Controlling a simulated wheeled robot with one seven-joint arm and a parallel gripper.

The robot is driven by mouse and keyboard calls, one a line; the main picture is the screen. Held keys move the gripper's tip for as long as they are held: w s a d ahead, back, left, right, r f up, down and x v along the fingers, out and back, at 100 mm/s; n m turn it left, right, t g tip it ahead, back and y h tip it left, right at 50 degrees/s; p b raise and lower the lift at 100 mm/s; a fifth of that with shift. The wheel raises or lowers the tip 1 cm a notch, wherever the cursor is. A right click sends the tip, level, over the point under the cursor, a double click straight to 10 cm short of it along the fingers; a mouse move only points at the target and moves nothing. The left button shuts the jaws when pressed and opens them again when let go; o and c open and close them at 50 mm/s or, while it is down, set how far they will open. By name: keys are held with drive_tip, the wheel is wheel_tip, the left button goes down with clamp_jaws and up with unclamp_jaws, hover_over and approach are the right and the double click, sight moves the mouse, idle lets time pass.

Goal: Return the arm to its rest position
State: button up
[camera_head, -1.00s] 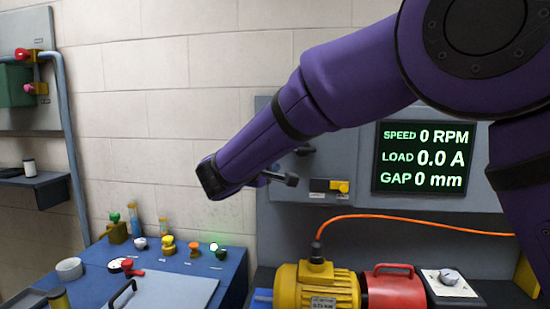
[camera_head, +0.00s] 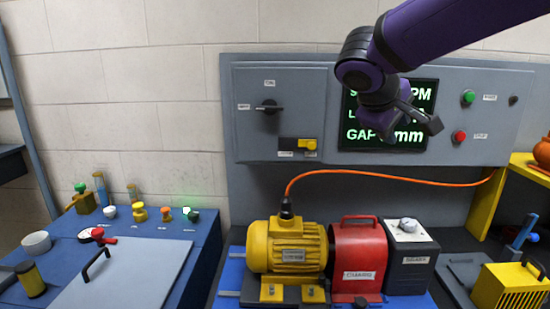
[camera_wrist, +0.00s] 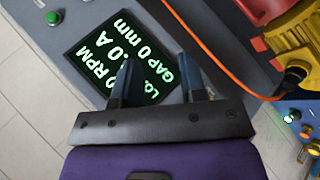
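My purple arm (camera_head: 440,35) reaches in from the upper right in the head view. My gripper (camera_head: 412,132) hangs in the air in front of the dark display (camera_head: 352,145) and covers part of its green text. In the wrist view, the two fingers of my gripper (camera_wrist: 157,75) stand apart with nothing between them. The display (camera_wrist: 110,25) lies beyond them, with "GAP 0 mm" readable. My gripper appears clear of the bench objects.
Below stand a yellow motor (camera_head: 290,246), a red guard (camera_head: 357,260) and a grey box with a knob (camera_head: 409,262). An orange cable (camera_head: 400,180) runs above them. The blue bench (camera_head: 190,235) is at left, a yellow shelf (camera_head: 490,200) at right.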

drive_tip(key=s+d+f+m+y, duration=0.2)
drive_tip(key=s, duration=0.6)
drive_tip(key=s+d+f+m+y, duration=0.2)
drive_tip(key=s+d, duration=0.1)
drive_tip(key=s, duration=0.4)
drive_tip(key=s+d+f+m+y, duration=0.2)
drive_tip(key=s+y, duration=0.1)
drive_tip(key=s, duration=0.5)
drive_tip(key=shift+s+d+f+g, duration=0.15)
drive_tip(key=shift+s+f+g, duration=0.1)
drive_tip(key=shift+s+g, duration=0.15)
drive_tip(key=shift+w, duration=0.1)
